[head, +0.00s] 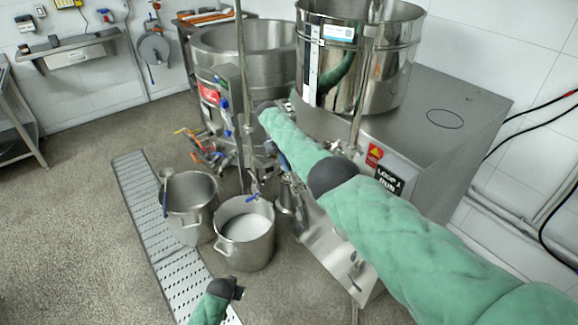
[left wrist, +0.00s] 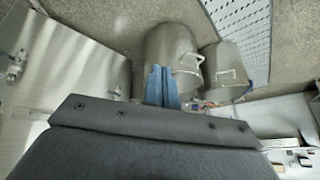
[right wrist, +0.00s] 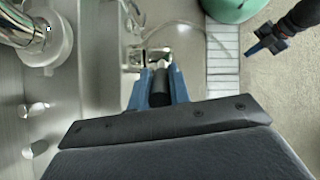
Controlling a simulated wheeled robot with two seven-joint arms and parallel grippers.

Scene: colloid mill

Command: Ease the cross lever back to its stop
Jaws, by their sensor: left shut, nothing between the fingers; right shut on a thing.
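The cross lever shows in the right wrist view as a short black grip (right wrist: 160,88), on a metal fitting beside the steel machine. My right gripper (right wrist: 159,76) is shut on it, with a blue finger on each side. In the head view my right forearm covers this spot, so the lever and fingertips are hidden there. My left gripper (head: 238,292) is low at the front, over the floor grate. In the left wrist view its blue fingers (left wrist: 162,84) are together and empty, with the pots beyond them.
A steel pot with white contents (head: 246,240) and an emptier pot (head: 188,200) stand by the perforated floor grate (head: 150,222). A steel hopper (head: 380,60) tops the machine cabinet (head: 455,105). A round steel vessel (head: 225,50) stands behind. Open floor lies at the left.

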